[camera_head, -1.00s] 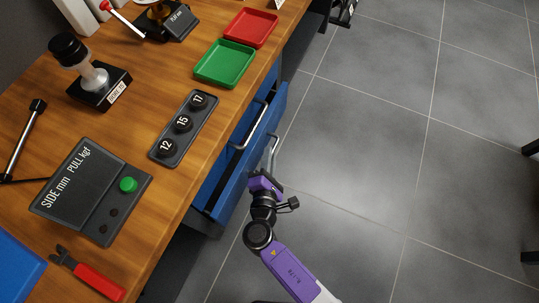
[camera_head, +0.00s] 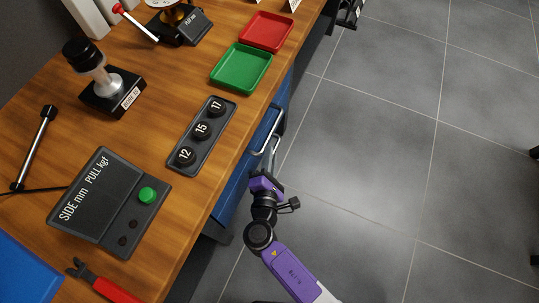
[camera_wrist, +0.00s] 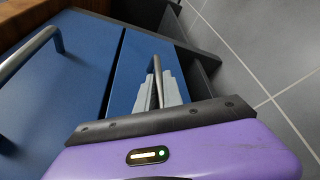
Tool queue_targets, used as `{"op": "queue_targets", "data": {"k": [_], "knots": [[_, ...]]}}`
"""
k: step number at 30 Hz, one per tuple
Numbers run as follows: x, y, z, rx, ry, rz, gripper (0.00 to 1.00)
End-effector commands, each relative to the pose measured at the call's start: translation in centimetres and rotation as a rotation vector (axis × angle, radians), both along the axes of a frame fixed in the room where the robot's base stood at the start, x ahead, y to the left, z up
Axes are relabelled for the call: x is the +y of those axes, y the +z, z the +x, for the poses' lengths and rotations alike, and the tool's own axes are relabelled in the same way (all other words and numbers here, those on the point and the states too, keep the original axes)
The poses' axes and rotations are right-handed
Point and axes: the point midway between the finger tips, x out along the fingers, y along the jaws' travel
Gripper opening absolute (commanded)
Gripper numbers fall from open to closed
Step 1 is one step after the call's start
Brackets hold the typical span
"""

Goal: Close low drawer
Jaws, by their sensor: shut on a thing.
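The blue low drawer (camera_wrist: 130,62) is beside the upper drawer front in the wrist view, with a narrow dark line between them. In the head view, its blue front shows under the bench edge, with no wide opening visible behind it. I cannot tell if it is fully flush. Its metal handle (camera_wrist: 158,78) lies between the grey fingers of my gripper (camera_wrist: 160,94). My gripper (camera_head: 269,170) is shut on this handle, in front of the bench. The rest of the low drawer's front is partly hidden by my gripper.
The upper drawer's handle (camera_wrist: 28,52) sticks out close by. Above, the wooden bench top (camera_head: 150,120) holds a green tray (camera_head: 241,68), a red tray (camera_head: 267,31), a numbered block (camera_head: 202,134) and a gauge box (camera_head: 108,203).

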Motion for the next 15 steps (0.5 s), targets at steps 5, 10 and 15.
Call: {"op": "queue_targets", "data": {"k": [5,10,15], "knots": [[0.63,0.07,0.02,0.002,0.011,0.01,0.0],[0.62,0.08,0.02,0.001,0.01,0.009,0.32],[0.53,0.1,0.04,0.0,0.009,0.009,0.32]]}}
